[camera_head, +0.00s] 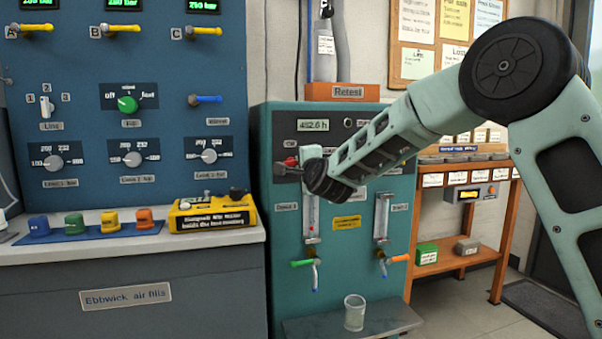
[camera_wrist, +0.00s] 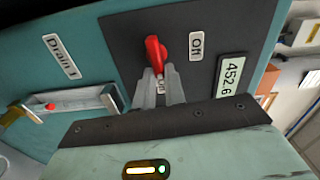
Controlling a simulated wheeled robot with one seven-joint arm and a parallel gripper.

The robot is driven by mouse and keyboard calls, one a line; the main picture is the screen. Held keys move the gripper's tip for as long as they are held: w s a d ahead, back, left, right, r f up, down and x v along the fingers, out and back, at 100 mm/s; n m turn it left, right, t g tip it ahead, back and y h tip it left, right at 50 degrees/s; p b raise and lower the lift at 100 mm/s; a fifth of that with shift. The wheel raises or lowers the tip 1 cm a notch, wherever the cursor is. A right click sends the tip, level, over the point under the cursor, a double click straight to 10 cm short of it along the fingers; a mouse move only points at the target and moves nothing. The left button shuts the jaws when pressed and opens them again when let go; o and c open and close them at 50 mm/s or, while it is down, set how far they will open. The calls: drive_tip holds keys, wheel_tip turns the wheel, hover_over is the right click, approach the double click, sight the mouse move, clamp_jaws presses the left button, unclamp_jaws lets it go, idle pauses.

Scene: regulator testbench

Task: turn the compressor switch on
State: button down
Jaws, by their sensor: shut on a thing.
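The compressor switch is a red lever (camera_wrist: 155,52) on a dark plate (camera_wrist: 115,30); in the head view its red part (camera_head: 290,161) shows just left of my gripper (camera_head: 300,165). In the wrist view my gripper (camera_wrist: 160,78) has its two grey fingers closed on the lever's lower part, with the red end standing out beyond them. One white label (camera_wrist: 196,44) sits beside the lever, towards the display; its small text is hard to read. Another label (camera_wrist: 160,88) is partly hidden between the fingers.
A display (camera_wrist: 232,75) reading about 452.6 is on the teal cabinet (camera_head: 262,200). Below the switch are two clear tubes and taps with green (camera_head: 302,263) and orange (camera_head: 398,258) handles. A glass (camera_head: 354,312) stands on the lower shelf. A blue panel with knobs (camera_head: 128,104) is at left.

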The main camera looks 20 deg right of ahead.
drive_tip(key=shift+d+f+m+b, duration=0.1)
drive_tip(key=shift+m+b, duration=0.3)
drive_tip(key=shift+m, duration=0.1)
drive_tip(key=c, duration=1.5)
unclamp_jaws()
drive_tip(key=shift+o, duration=0.2)
drive_tip(key=s+p, duration=0.1)
drive_tip(key=s, duration=1.6)
drive_tip(key=shift+s, duration=0.2)
